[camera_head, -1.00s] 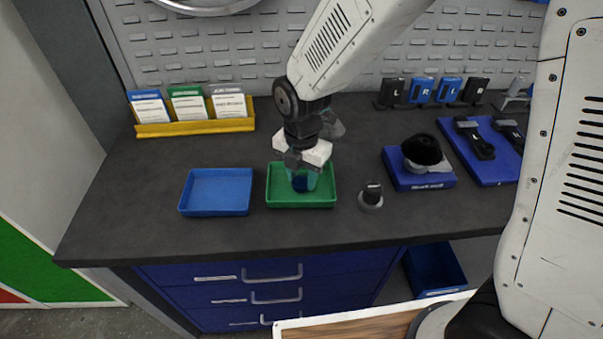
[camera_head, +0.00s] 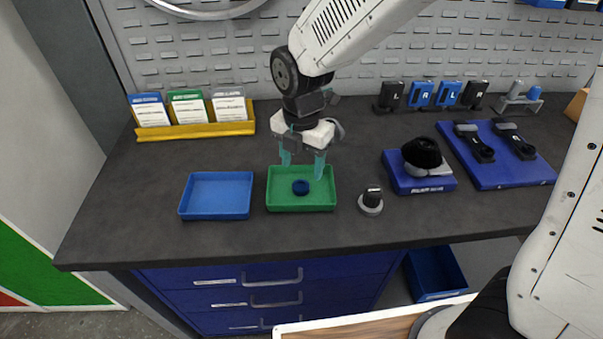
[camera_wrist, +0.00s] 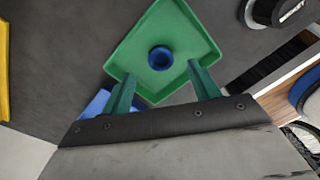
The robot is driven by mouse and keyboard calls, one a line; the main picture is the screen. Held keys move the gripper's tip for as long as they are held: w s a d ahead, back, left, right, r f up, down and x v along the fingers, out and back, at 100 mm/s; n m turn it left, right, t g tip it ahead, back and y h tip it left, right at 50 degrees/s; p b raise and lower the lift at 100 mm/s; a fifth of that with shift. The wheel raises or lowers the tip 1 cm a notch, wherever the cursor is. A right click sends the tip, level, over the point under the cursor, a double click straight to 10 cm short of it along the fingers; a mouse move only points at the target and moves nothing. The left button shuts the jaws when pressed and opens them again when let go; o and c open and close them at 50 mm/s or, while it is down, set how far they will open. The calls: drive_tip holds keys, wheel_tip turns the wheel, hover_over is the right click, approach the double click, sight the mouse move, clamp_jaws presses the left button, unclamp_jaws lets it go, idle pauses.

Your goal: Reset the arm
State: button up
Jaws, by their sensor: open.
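My gripper (camera_head: 302,165) is open and empty above the green tray (camera_head: 320,203). Its two teal fingers stand apart, and it also shows in the wrist view (camera_wrist: 162,85). A small round blue part (camera_head: 300,187) lies in the green tray, below the fingers and apart from them. In the wrist view the blue part (camera_wrist: 161,58) sits near the middle of the green tray (camera_wrist: 190,45), beyond the fingertips.
An empty blue tray (camera_head: 216,195) lies left of the green one. A black-topped knob (camera_head: 371,200) and a blue stand with a black rounded item (camera_head: 421,153) are to the right. A yellow card holder (camera_head: 195,130) stands at the back left.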

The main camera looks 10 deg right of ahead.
drive_tip(key=shift+r, duration=1.2)
drive_tip(key=shift+s+d+m, duration=0.1)
drive_tip(key=shift+s+m, duration=0.1)
drive_tip(key=shift+m, duration=0.8)
drive_tip(key=s+d+r+m, duration=0.6)
drive_tip(key=s+d+m, duration=0.3)
drive_tip(key=m, duration=0.4)
drive_tip(key=s+d+r+m+t, duration=0.1)
drive_tip(key=s+d+r+m, duration=0.5)
drive_tip(key=s+d+m, duration=0.4)
drive_tip(key=d+m, duration=0.1)
drive_tip(key=m, duration=0.2)
drive_tip(key=shift+s, duration=0.25)
